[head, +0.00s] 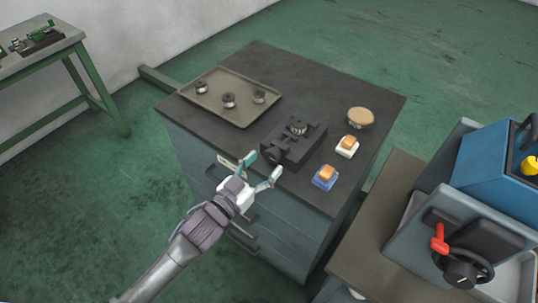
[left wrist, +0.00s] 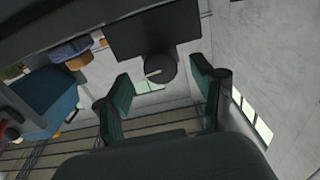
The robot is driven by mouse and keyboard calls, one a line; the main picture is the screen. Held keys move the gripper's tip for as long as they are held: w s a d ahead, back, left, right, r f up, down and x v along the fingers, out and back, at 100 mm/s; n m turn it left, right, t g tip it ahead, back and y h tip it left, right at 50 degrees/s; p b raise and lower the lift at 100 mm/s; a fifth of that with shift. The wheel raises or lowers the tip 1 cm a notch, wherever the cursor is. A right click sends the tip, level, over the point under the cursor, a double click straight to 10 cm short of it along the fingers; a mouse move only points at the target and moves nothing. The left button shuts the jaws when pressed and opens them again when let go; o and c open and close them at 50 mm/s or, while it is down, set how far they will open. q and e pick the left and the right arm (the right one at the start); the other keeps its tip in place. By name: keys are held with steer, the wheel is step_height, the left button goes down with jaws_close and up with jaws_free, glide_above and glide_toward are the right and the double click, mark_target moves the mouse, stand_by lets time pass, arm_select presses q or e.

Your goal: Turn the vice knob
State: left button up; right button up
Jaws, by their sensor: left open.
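A black vice (head: 302,147) stands on the dark top of a grey-blue drawer cabinet (head: 258,72), near its front edge. Its round dark knob (head: 276,157) faces my left gripper (head: 263,165). The gripper is open, its teal-padded fingers spread just in front of the knob. In the left wrist view the knob (left wrist: 161,68), with a small pale bar on its face, shows between the two fingers, below the dark vice body (left wrist: 150,36). I cannot tell whether the fingers touch it. A small metal part (head: 298,127) sits on the vice. My right gripper is not in view.
A brown tray (head: 216,111) with several small metal parts lies behind left of the vice. To its right are a white button box (head: 346,149), a blue button box (head: 325,180) and a round tan-topped item (head: 361,117). Blue machines (head: 499,165) stand at right.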

arm_select(q)
steer(key=shift+x, duration=1.45)
steer(key=shift+c, duration=0.3)
steer(key=c, duration=1.1)
